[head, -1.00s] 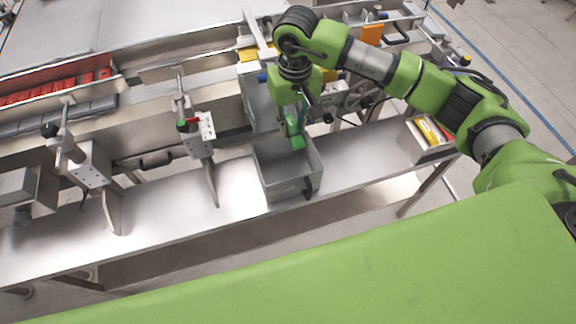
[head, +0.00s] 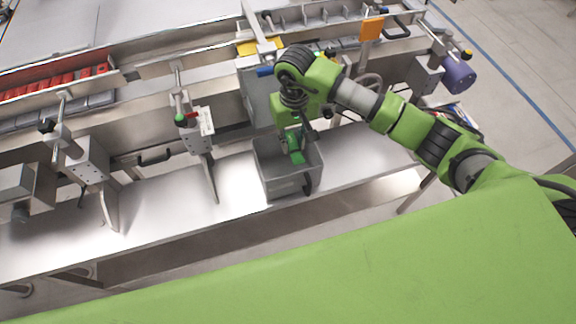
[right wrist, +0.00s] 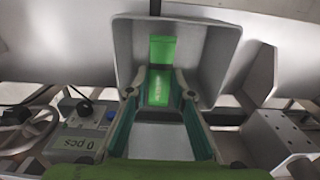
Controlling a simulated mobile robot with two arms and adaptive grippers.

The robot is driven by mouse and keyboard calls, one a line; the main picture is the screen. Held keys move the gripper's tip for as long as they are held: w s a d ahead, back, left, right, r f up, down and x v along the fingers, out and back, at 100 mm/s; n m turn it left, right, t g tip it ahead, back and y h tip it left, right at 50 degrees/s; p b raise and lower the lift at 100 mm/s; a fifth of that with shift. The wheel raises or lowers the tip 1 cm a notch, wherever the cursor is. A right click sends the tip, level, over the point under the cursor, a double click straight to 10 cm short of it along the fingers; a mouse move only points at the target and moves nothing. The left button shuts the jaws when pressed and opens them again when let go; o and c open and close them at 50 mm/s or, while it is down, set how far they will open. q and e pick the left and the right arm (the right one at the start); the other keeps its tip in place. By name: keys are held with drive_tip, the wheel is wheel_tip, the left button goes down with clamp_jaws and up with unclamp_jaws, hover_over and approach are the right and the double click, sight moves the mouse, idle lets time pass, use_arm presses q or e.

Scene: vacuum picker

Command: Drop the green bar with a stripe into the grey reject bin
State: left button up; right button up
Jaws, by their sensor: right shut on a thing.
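The grey reject bin (head: 283,188) stands on the steel shelf in the head view. My right gripper (head: 296,143) points down over its opening, shut on the green bar (head: 297,157). In the right wrist view the green bar (right wrist: 161,49) sits between the fingertips of my right gripper (right wrist: 159,88) and sticks out past them. The grey bin's wall (right wrist: 204,52) surrounds it in that picture. I cannot make out the stripe clearly or tell whether the bar touches the bin. My left gripper is not in view.
The steel shelf (head: 235,185) is largely clear to the left of the bin. Brackets and a sensor post (head: 195,130) stand along the conveyor. Red items (head: 65,82) lie in a lane at the back left. A purple cylinder (head: 458,75) is at the right.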

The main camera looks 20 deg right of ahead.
drive_tip(key=o, duration=1.1)
wheel_tip(320, 180, up, 12)
idle(0.4)
